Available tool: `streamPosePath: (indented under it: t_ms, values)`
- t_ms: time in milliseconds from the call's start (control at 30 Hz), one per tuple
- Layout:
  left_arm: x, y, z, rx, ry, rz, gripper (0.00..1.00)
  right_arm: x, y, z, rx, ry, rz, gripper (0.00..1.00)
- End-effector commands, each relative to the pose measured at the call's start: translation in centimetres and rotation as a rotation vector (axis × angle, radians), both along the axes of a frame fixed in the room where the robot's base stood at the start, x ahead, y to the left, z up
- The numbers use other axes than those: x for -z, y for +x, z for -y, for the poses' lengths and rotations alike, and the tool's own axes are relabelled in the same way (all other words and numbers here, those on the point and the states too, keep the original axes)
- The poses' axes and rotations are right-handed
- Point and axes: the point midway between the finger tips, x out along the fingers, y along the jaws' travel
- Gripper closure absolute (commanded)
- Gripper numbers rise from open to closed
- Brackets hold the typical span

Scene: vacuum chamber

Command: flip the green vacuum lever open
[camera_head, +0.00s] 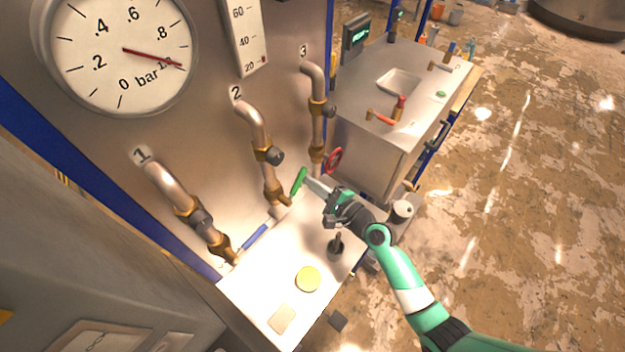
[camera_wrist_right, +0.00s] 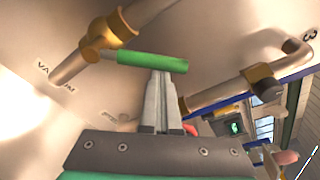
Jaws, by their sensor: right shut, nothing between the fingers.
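The green vacuum lever (camera_head: 299,182) sits at the lower end of pipe 2 in the head view, on a brass valve (camera_head: 274,196). In the right wrist view the green lever (camera_wrist_right: 151,62) lies nearly level across the picture, its left end by the brass fitting (camera_wrist_right: 105,38). My right gripper (camera_head: 309,184) is shut and empty, its fingertips close beside the lever. In the right wrist view the fingertips (camera_wrist_right: 161,76) reach the lever's lower edge; I cannot tell whether they touch it. My left gripper is not in view.
A black knob (camera_head: 335,246) and a yellow disc (camera_head: 307,279) are on the white panel. A large pressure gauge (camera_head: 120,52) is above.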

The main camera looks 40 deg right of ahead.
Motion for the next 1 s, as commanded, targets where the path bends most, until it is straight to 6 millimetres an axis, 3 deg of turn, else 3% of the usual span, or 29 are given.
streamPosePath:
  t_ms: [600,1000]
  values:
    - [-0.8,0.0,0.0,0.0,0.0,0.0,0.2,-2.7,-0.4,-3.7,-0.005,-0.531,0.061,1.0]
    - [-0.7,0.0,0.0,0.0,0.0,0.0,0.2,-3.0,-0.5,-4.8,-0.003,-0.682,0.077,1.0]
